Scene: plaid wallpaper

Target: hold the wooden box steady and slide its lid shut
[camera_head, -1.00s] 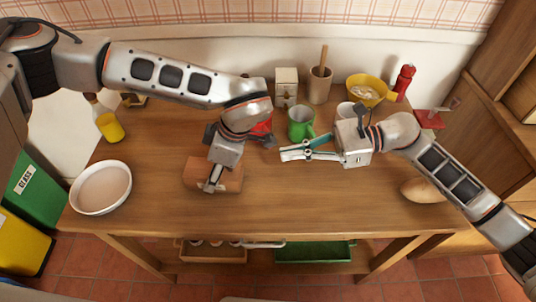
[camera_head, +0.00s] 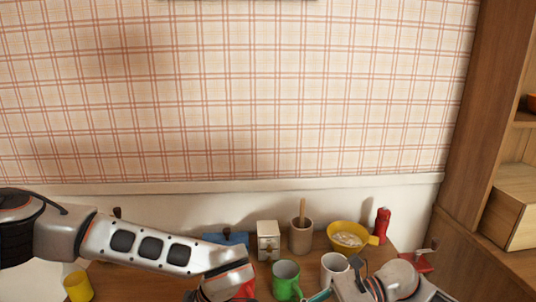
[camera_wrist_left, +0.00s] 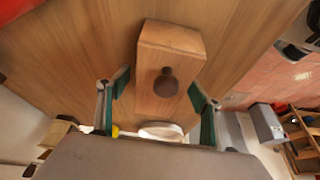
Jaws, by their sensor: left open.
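In the left wrist view the wooden box (camera_wrist_left: 172,40) lies on the wooden table (camera_wrist_left: 95,45), with a dark round knob (camera_wrist_left: 166,84) on the side facing the camera. My left gripper (camera_wrist_left: 160,84) is open, one green-padded finger on each side of the box, with visible gaps beside it. I cannot tell how far the lid is slid. The box is below the frame in the head view. There, only a teal finger of my right gripper (camera_head: 319,296) shows at the bottom edge; whether its jaws are apart is not visible.
A green mug (camera_head: 285,279) and white mug (camera_head: 333,266) stand between my arms. A yellow-topped item (camera_head: 78,286) is at left.

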